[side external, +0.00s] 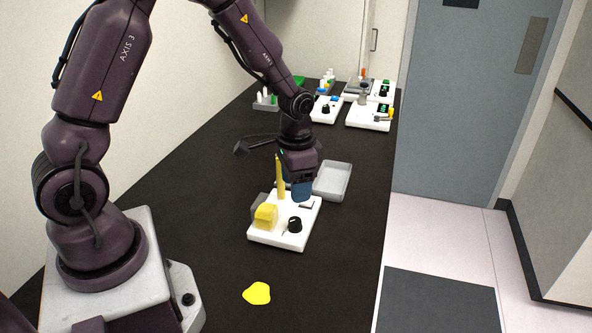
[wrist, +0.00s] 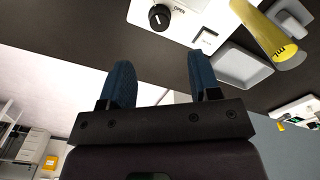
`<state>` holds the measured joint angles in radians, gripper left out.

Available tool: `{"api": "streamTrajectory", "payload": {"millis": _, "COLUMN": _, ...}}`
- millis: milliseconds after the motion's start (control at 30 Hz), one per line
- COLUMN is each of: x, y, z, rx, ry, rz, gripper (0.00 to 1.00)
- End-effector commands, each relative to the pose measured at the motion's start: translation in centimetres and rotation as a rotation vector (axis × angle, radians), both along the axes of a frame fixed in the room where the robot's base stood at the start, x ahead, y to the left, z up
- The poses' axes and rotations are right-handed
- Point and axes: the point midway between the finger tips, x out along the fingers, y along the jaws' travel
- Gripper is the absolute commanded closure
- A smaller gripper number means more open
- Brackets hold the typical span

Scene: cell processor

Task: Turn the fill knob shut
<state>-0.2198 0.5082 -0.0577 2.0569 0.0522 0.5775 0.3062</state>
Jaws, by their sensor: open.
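The white device (side external: 268,236) stands on the dark bench in front of my arm. Its black knob (side external: 295,225) sits at its front right; the knob also shows near the top of the wrist view (wrist: 159,17), with a pale pointer line and a small printed label beside it. A yellow block (side external: 266,215) and an upright yellow column (side external: 280,178) are on the same device. My gripper (side external: 301,198) is above the back right part of the device, behind the knob. In the wrist view its two blue fingers (wrist: 161,78) are apart with nothing between them.
A grey tray (side external: 333,181) lies behind the device, close to my gripper. A yellow flat patch (side external: 257,293) is on the bench in front. More white devices (side external: 369,115) and small racks (side external: 265,100) stand farther back. The bench right of the device is clear.

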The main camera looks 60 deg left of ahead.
Motion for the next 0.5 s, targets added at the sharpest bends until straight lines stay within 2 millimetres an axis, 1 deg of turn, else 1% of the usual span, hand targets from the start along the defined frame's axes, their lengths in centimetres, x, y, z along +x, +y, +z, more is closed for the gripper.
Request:
{"api": "streamTrajectory", "payload": {"millis": 33, "x": 0.1, "y": 0.0, "z": 1.0, "rx": 0.001, "ry": -0.005, "rz": 0.000, "gripper": 0.43}}
{"api": "streamTrajectory", "payload": {"millis": 100, "x": 0.1, "y": 0.0, "z": 1.9, "rx": 0.000, "ry": -0.004, "rz": 0.000, "gripper": 0.43}}
{"api": "streamTrajectory", "payload": {"millis": 200, "x": 0.0, "y": 0.0, "z": 2.7, "rx": 0.001, "ry": -0.002, "rz": 0.000, "gripper": 0.43}}
{"api": "streamTrajectory", "payload": {"millis": 300, "x": 0.0, "y": 0.0, "z": 3.1, "rx": 0.000, "ry": 0.000, "rz": 0.000, "gripper": 0.43}}
{"api": "streamTrajectory", "payload": {"millis": 500, "x": 0.0, "y": 0.0, "z": 3.2, "rx": 0.000, "ry": 0.000, "rz": 0.001, "gripper": 0.43}}
